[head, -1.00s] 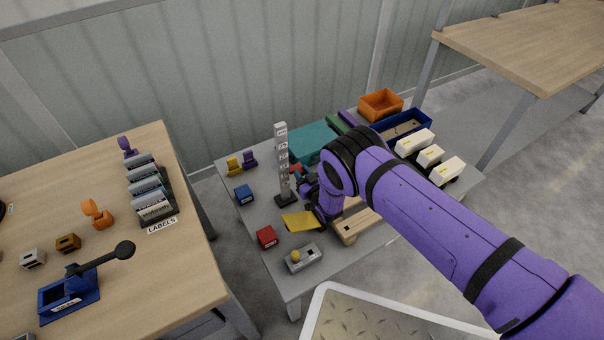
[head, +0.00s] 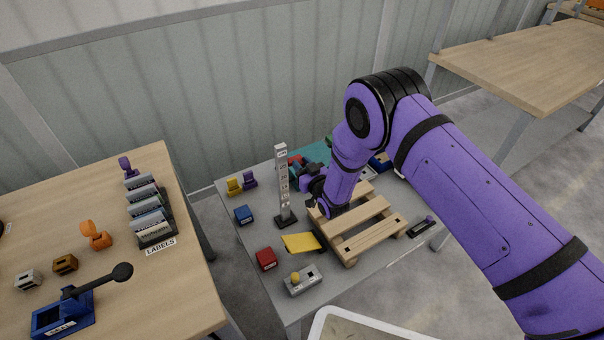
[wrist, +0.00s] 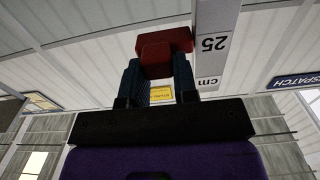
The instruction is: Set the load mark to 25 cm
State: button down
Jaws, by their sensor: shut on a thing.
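A grey upright post (head: 282,182) with printed labels stands on a dark foot on the grey table. The red load mark (head: 294,159) shows at its right side, near the top. My gripper (head: 303,173) is beside the post, at its right. In the wrist view my gripper (wrist: 159,80) is shut on the red load mark (wrist: 164,45), which touches or nearly touches the scale (wrist: 212,50). The label "25" is right beside the mark, with "cm" at the scale's end. The exact line the mark sits on cannot be read.
A wooden pallet (head: 365,228) lies right of the post, under my arm. A yellow plate (head: 301,243), a red block (head: 266,259), a blue block (head: 243,215) and a grey control box (head: 303,281) lie around the post's foot. A teal box (head: 318,152) is behind.

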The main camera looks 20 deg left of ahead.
jog(key=shift+r, duration=0.35)
jog(key=c, duration=0.9)
grip_release()
jog(key=shift+r, duration=0.1)
jog(key=v, duration=1)
jog(key=shift+s+d, duration=0.25)
jog(key=shift+s, duration=0.05)
